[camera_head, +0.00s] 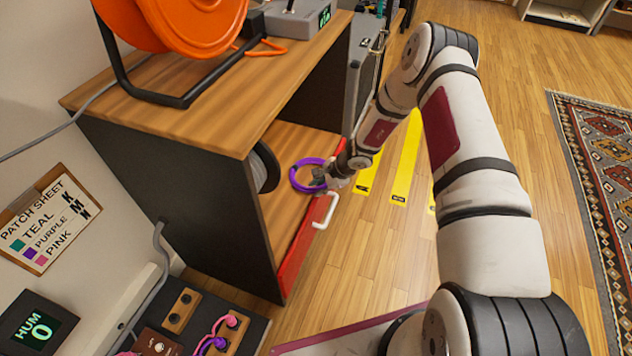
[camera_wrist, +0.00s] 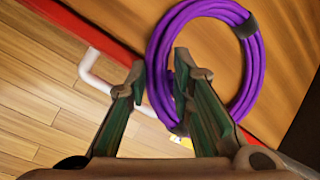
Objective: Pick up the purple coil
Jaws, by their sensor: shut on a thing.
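The purple coil (camera_head: 307,175) is a ring of cable in the low, open wooden compartment of the cabinet, close to its red front edge. My gripper (camera_head: 322,178) reaches in from the right and is at the coil's near side. In the wrist view the coil (camera_wrist: 160,62) has a dark band at its upper right. The fingers of my gripper (camera_wrist: 158,85) straddle the coil's near strands, one finger outside the ring and one inside it. The gripper is shut on the coil. I cannot tell whether the coil is clear of the compartment floor.
The cabinet's red edge (camera_head: 300,250) carries a white handle (camera_head: 327,212). A grey reel (camera_head: 264,167) sits left of the coil inside. An orange reel (camera_head: 195,30) stands on the wooden top (camera_head: 215,95). Yellow floor strips (camera_head: 405,160) lie right; a patch sheet (camera_head: 45,220) hangs left.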

